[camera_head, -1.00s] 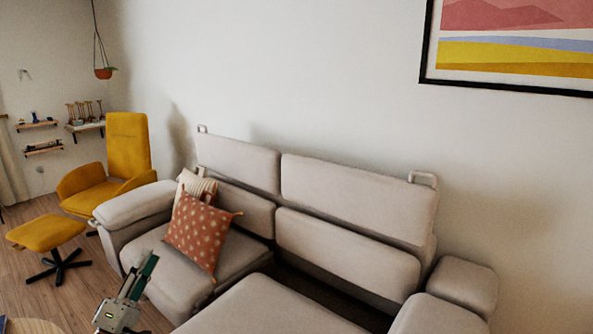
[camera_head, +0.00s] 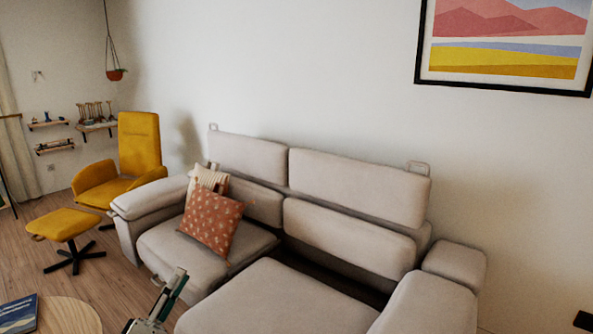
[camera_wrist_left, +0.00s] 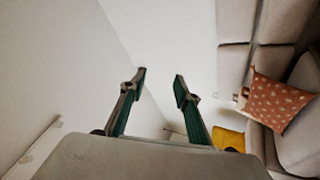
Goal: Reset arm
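My left gripper (camera_head: 168,296) shows at the bottom edge of the head view, in front of the grey sofa, with only its upper part in the picture. In the left wrist view its two green-and-dark fingers (camera_wrist_left: 160,82) stand well apart with nothing between them. It is open and empty, with pale wall behind the fingertips. My right gripper cannot be made out in either view.
A grey sofa (camera_head: 266,300) with a rust dotted pillow (camera_head: 211,222) fills the middle. A yellow armchair (camera_head: 139,146) and footstool (camera_head: 63,224) stand left. A round wooden table (camera_head: 72,316) with a blue book (camera_head: 18,314) is bottom left. Bare floor lies between.

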